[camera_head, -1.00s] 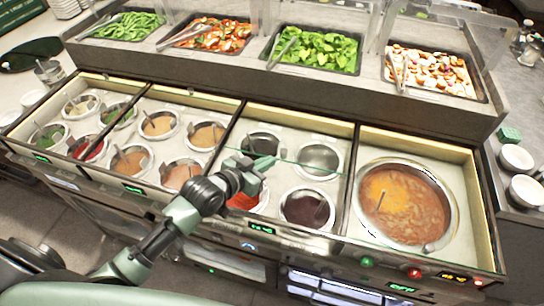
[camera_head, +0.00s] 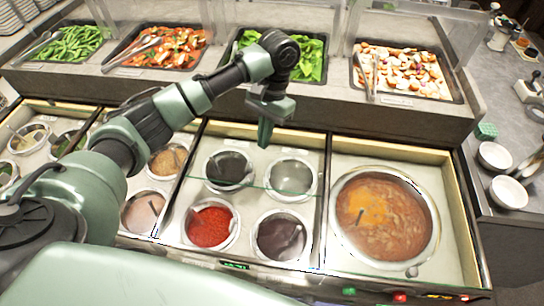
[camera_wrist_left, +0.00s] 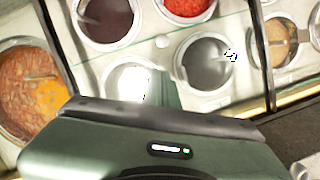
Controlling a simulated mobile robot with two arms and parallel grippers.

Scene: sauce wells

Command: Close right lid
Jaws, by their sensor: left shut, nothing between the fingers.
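My left gripper (camera_head: 265,132) is shut and empty, pointing down above the back edge of the section with four wells. In the left wrist view its green fingers (camera_wrist_left: 165,92) show over the same wells. A thin clear glass edge (camera_head: 258,188) crosses this section between its back and front wells; I cannot tell how much glass lies behind it. The section to its right holds one large round soup pot (camera_head: 385,216), orange-brown, with its surface in plain view. I cannot make out a lid over that pot. My right gripper is not in view.
Trays of green beans (camera_head: 62,44), red vegetables (camera_head: 165,46), green leaves and chopped mushrooms (camera_head: 402,68) stand on the raised shelf behind. White bowls (camera_head: 508,191) stand on the right counter. A red sauce well (camera_head: 210,226) and a dark well (camera_head: 280,237) are at the front.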

